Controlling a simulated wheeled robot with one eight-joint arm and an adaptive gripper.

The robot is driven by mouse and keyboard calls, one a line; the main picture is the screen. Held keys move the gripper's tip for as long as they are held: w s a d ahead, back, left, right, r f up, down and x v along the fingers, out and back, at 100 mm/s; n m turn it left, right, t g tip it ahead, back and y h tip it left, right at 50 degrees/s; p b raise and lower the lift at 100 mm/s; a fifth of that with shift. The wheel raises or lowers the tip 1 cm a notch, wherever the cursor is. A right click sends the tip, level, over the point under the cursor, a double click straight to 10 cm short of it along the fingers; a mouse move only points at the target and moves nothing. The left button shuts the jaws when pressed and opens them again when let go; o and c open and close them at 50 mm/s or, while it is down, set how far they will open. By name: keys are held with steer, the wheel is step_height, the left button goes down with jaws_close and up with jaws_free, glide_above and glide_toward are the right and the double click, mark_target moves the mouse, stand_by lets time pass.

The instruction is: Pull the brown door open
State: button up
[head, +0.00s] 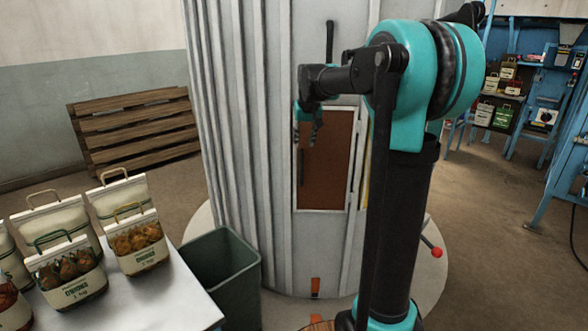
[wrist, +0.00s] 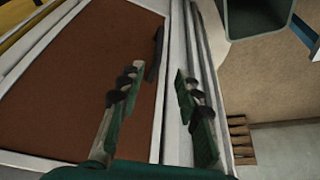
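The brown door (head: 333,160) is set in a white frame in the ribbed grey wall and looks shut. Its dark upright handle (head: 301,167) is near the door's left edge. My gripper (head: 306,136) is in front of the door's upper left corner in the head view, above most of the handle. In the wrist view the brown door (wrist: 75,75) fills the left side. My gripper's two fingers (wrist: 155,76) are apart with nothing between them. The handle (wrist: 155,54) shows just past the fingertips, and I see no contact.
A dark green bin (head: 222,268) stands left of the ribbed wall, beside a table (head: 190,300) with several sacks (head: 140,240). A wooden pallet (head: 135,128) leans at the back left. A red-knobbed lever (head: 436,252) is at the lower right.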

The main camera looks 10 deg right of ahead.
mark_target(302, 165)
steer(key=x, duration=1.6)
steer(key=shift+d, duration=0.15)
jaws_close()
